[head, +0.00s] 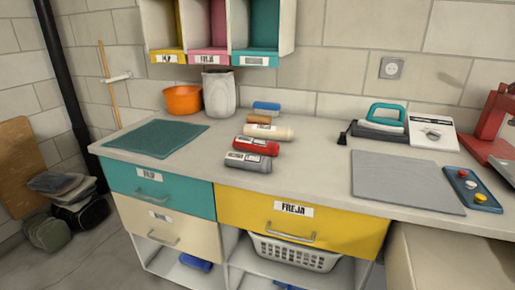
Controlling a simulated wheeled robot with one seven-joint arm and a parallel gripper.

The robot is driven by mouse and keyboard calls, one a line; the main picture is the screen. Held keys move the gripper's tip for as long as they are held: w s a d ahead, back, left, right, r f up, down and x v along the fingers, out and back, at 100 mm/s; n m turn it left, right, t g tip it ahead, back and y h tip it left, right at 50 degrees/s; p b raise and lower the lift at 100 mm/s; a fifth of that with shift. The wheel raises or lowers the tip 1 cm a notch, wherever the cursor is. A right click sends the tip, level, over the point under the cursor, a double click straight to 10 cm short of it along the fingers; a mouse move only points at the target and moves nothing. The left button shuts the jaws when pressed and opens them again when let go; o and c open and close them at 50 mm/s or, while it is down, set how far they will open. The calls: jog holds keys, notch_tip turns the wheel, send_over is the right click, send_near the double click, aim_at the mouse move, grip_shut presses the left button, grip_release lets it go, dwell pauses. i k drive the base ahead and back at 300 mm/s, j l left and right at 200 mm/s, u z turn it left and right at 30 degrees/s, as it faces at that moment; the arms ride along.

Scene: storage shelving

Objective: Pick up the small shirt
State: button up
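Several rolled cloth bundles with pale labels lie on the counter, and they may be rolled shirts. A grey roll (248,162) is nearest, then a red roll (256,146), a longer cream roll (268,132), a short brown roll (259,118) and a blue roll (266,107) at the back. The brown and blue rolls look smaller, but they are farther away. The label print is too small to read for sizes, so I cannot tell which is the small shirt. My gripper is not in view.
The counter (310,190) holds a teal mat (158,138), an orange bowl (183,99), a white container (219,94), a teal-handled iron (384,120), a grey board (405,181) and a button panel (473,189). Cubbies (288,25) hang above. A yellow drawer (300,222) is shut below.

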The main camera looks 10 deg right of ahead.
aim_at(262, 146)
jog(key=i+j+z, duration=0.15)
jog(key=i, duration=0.25)
jog(key=i+j+z, duration=0.15)
jog(key=i, duration=0.25)
jog(key=j, duration=0.1)
